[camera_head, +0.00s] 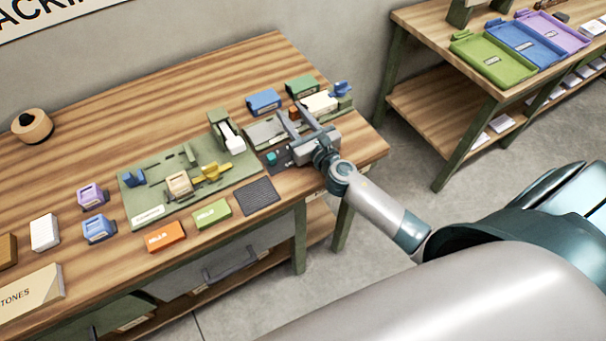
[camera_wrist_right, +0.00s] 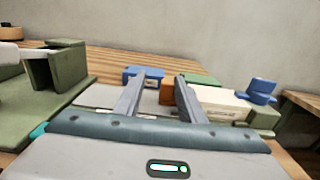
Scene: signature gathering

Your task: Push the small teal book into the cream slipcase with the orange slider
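The cream slipcase (camera_head: 321,102) lies in a green fixture at the table's right end. It also shows in the right wrist view (camera_wrist_right: 222,100), right of the fingers. The orange slider (camera_head: 294,113) is at the slipcase's left end and shows between and beyond my fingers in the right wrist view (camera_wrist_right: 167,92). My right gripper (camera_head: 289,109) is open, its fingers apart above the grey bed of the fixture. A small teal piece (camera_head: 271,157) shows on a dark panel in front; I cannot tell whether it is the book. My left gripper is not in view.
A blue clamp (camera_head: 341,89) stands at the fixture's right end. Blue (camera_head: 264,101) and green (camera_head: 302,87) blocks stand behind it. A green board (camera_head: 205,191) with a white lever (camera_head: 232,138) lies to the left. The back left tabletop is mostly clear.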

